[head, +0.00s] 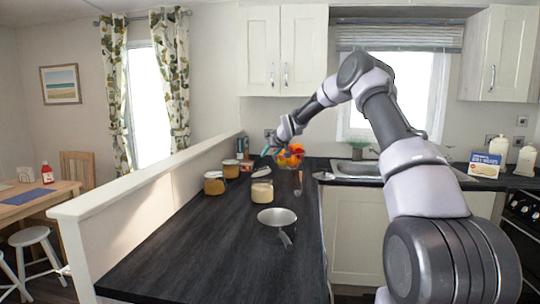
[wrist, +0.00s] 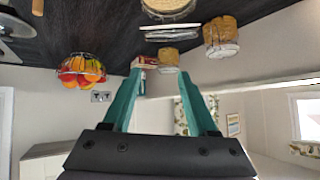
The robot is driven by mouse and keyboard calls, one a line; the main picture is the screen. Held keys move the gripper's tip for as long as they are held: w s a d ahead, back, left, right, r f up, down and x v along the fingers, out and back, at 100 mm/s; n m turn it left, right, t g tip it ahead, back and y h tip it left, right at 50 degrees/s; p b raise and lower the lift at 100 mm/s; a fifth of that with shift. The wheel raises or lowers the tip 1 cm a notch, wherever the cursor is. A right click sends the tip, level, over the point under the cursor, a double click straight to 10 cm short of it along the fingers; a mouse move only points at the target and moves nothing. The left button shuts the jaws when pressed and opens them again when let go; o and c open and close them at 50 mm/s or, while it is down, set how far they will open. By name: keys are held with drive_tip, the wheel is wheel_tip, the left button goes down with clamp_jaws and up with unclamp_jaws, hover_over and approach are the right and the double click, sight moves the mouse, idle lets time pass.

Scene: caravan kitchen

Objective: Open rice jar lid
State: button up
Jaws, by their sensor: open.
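A glass jar with pale contents, which looks like the rice jar (head: 262,193), stands upright on the dark counter. A jar, probably the same one, is cut off by the top edge of the inverted wrist view (wrist: 168,13). Whether its lid is on is too small to tell. My gripper (wrist: 160,73) is open and empty, its teal fingers spread. In the head view my gripper (head: 270,151) is above the counter's far part, beyond the rice jar and apart from it.
Two brown-filled jars (head: 214,184) (head: 231,169) stand left of the rice jar. A pale flat object (head: 261,172) lies behind it. A fruit basket (head: 290,157) is close to my gripper.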

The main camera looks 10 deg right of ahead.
drive_tip(key=v, duration=1)
drive_tip(key=shift+s+r, duration=0.2)
drive_tip(key=shift+s, duration=0.1)
drive_tip(key=shift+d, duration=0.1)
